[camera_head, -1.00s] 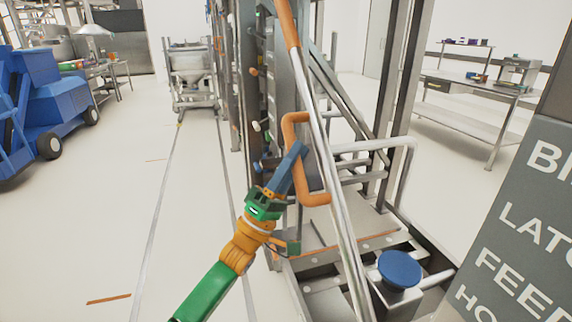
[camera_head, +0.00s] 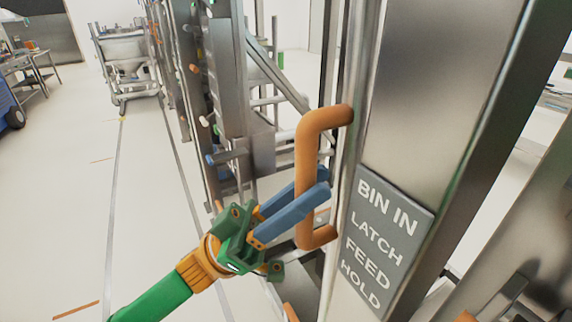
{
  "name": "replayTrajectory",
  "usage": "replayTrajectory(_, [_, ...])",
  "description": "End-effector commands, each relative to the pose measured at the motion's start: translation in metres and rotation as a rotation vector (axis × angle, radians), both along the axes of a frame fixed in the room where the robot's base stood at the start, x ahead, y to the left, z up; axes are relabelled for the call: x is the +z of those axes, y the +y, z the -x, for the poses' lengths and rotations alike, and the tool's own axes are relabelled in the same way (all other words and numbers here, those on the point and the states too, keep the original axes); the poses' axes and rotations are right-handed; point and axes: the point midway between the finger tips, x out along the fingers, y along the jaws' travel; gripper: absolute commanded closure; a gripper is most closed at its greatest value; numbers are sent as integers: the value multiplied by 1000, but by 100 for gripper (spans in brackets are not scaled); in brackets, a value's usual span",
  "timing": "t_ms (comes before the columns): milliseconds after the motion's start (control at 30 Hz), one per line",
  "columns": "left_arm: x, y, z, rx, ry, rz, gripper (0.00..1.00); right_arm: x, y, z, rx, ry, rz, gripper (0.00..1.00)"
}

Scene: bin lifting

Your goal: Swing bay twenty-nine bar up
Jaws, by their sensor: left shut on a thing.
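The orange C-shaped handle (camera_head: 308,150) stands upright near the picture's middle. Its two ends meet the edge of a steel upright (camera_head: 349,100), and the joint at the bar is hard to make out. My left gripper (camera_head: 320,183), with blue fingers and a green body, reaches in from the lower left. Its fingers are shut on the lower half of the handle's long grip. The steel bar itself cannot be told clearly from the uprights behind the handle. My right gripper is not in view.
A grey sign (camera_head: 385,245) reading BIN IN, LATCH, FEED, HOLD sits on a wide steel post (camera_head: 430,110) right of the handle. Steel frames with levers stand behind. A steel hopper (camera_head: 127,55) is at the back left. The pale floor (camera_head: 60,190) at left is open.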

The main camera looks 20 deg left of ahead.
Motion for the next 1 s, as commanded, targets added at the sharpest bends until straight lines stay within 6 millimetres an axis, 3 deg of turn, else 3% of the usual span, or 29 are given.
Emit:
replayTrajectory(233, [1,-11,10,-2,-30,-35,100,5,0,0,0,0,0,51])
replayTrajectory(667, [-2,-14,11,-1,-33,-45,100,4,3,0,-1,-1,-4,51])
replayTrajectory(700, [-2,-14,11,-1,-33,-45,64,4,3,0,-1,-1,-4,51])
replayTrajectory(767, [-2,-13,11,0,-33,-44,48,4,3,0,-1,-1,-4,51])
replayTrajectory(800, [-2,-13,11,0,-33,-44,43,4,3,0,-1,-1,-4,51])
replayTrajectory(1000, [-1,-13,11,0,-32,-41,43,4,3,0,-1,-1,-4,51])
